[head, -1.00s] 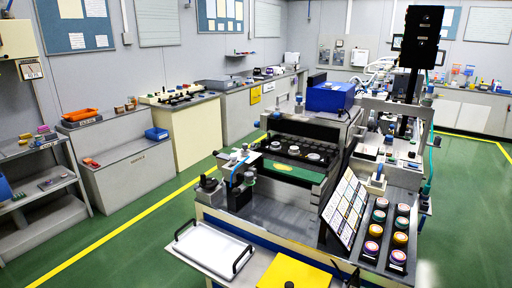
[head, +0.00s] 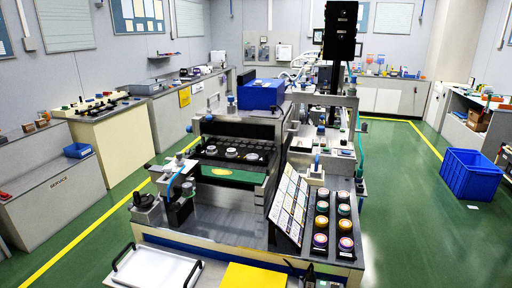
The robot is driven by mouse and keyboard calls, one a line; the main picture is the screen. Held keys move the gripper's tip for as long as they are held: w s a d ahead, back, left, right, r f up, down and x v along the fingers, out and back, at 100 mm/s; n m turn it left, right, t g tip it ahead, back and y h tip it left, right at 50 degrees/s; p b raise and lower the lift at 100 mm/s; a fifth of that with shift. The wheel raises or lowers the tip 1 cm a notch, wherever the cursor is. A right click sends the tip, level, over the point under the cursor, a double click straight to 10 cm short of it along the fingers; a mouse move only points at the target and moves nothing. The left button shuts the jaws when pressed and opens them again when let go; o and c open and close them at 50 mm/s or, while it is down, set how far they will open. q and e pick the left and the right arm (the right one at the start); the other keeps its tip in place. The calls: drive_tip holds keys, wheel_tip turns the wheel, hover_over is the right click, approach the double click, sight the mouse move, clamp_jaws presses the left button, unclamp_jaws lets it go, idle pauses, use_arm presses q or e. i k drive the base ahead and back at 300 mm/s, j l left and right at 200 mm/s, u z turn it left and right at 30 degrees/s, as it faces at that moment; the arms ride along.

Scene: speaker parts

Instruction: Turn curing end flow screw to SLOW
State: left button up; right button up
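The work machine (head: 235,165) stands in the middle of the head view, with a dark bed holding several round parts. A dark round knob (head: 144,199) sits on a small block at its front left corner. A small fixture (head: 180,190) with a blue hose stands right of that knob. I cannot tell which part is the curing end flow screw, and no SLOW mark is readable at this size. Neither of my grippers is in view.
A tilted card board (head: 288,205) and a rack of several coloured round jars (head: 335,225) stand on the right. A white tray (head: 157,270) and a yellow plate (head: 253,277) lie in front.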

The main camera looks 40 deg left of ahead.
sight(178, 155)
drive_tip(key=j+z, duration=0.2)
drive_tip(key=j, duration=0.3)
drive_tip(key=k+j+z, duration=0.2)
drive_tip(key=j, duration=0.25)
drive_tip(key=j+z, duration=0.2)
drive_tip(key=j, duration=0.25)
drive_tip(key=k+j+z, duration=0.2)
drive_tip(key=j, duration=0.2)
drive_tip(key=k+j+z, duration=0.25)
drive_tip(key=j, duration=0.2)
drive_tip(key=k+j+z, duration=0.2)
drive_tip(key=j, duration=0.15)
drive_tip(key=k+j+z, duration=0.2)
drive_tip(key=j, duration=0.15)
